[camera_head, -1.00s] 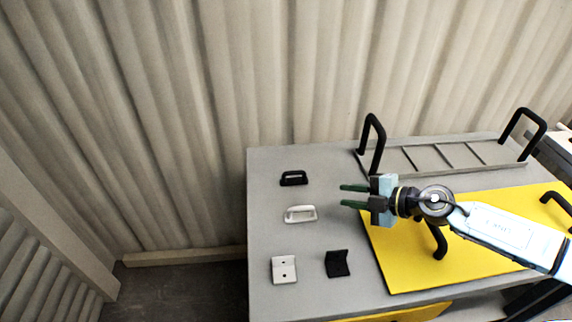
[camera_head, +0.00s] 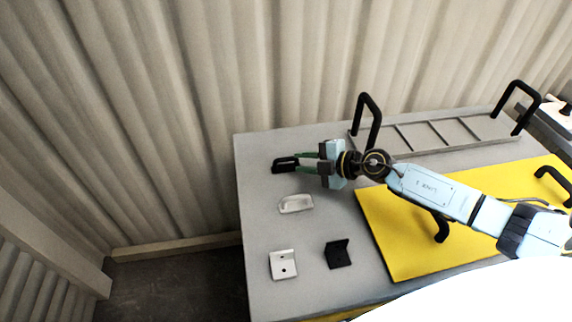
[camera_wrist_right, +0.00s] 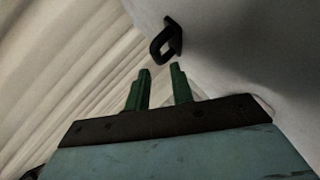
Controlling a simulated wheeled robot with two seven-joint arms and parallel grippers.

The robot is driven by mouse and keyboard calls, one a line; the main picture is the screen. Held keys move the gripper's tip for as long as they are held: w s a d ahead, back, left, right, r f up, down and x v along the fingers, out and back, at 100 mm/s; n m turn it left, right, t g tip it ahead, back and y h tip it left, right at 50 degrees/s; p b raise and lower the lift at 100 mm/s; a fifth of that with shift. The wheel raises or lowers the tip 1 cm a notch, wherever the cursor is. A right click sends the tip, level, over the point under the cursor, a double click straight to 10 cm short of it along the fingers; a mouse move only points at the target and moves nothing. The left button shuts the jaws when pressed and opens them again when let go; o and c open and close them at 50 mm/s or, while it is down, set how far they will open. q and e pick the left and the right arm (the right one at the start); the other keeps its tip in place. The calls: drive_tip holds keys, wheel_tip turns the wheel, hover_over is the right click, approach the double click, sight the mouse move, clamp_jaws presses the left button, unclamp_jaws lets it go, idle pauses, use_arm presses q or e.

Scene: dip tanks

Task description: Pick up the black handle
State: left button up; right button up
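The small black handle (camera_head: 284,164) lies on the grey table top near its back left corner. In the right wrist view the black handle (camera_wrist_right: 167,41) stands just beyond the fingertips. My right gripper (camera_head: 302,163) reaches in from the right at the handle's right side. Its green fingers (camera_wrist_right: 161,76) are apart with nothing between them in the right wrist view. In the head view the fingertips overlap the handle's right end, and I cannot tell whether they touch it. My left gripper is not in view.
A white handle (camera_head: 296,203) lies in front of the black one. A white bracket (camera_head: 283,264) and a black bracket (camera_head: 337,254) lie nearer the front. A yellow panel (camera_head: 400,256) and a grey rack (camera_head: 400,139) with upright black handles occupy the right side.

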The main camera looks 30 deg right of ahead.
sight(287, 159)
drive_tip(key=b+x, duration=0.1)
drive_tip(key=x, duration=0.3)
drive_tip(key=shift+w+a, duration=0.15)
drive_tip(key=shift+w, duration=0.25)
drive_tip(key=shift+w+a+f+b, duration=0.1)
drive_tip(key=shift+w+b, duration=0.05)
drive_tip(key=shift+b, duration=0.15)
drive_tip(key=shift+c, duration=0.3)
clamp_jaws()
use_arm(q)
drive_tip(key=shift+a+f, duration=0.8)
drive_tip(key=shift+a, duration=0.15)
